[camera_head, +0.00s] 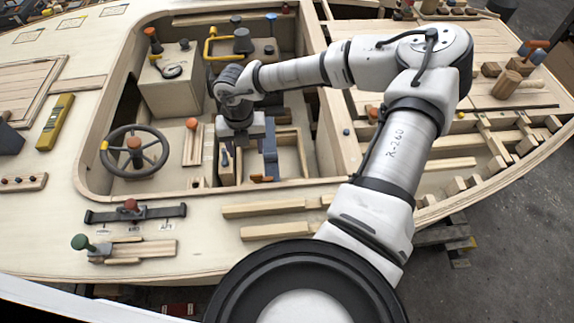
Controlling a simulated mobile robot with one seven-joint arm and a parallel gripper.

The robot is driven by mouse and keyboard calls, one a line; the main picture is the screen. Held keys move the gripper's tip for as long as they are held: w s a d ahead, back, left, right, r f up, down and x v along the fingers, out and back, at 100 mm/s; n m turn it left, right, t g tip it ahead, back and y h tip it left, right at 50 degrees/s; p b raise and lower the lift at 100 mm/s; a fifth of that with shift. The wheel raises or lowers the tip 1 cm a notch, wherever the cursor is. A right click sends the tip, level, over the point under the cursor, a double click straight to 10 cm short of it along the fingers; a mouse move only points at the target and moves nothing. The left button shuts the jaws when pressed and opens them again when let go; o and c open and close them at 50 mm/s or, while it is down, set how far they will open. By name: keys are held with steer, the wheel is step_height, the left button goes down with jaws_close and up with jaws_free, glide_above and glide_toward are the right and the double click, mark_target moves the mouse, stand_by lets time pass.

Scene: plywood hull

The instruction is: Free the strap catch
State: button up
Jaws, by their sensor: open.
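My gripper (246,163) reaches down into the open cockpit well of the plywood hull, with its jaws apart. One finger is at the left, and a blue-grey upright piece (269,152) stands at its right side. I cannot tell whether that piece is a finger or part of the hull fittings. A small orange piece (262,179) lies low beside the jaws, close to the well's near edge. I cannot tell for certain which part is the strap catch. The wrist and hand hide part of the well floor. Nothing is clearly held between the jaws.
A steering wheel (134,150) stands left of the gripper, and a box with a gauge (171,70) behind it. A yellow handle (212,43) is at the back. A labelled slide bar (135,214) and loose wooden strips (265,208) lie on the near deck.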

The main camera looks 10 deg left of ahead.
steer(key=f+p, duration=0.1)
steer(key=f, duration=0.3)
steer(key=d+f+p, duration=0.1)
steer(key=f, duration=0.4)
steer(key=f+p, duration=0.2)
steer(key=f, duration=0.2)
steer(key=shift+w+d+f, duration=0.2)
steer(key=shift+w+f, duration=0.2)
steer(key=shift+c, duration=0.5)
steer(key=c, duration=0.9)
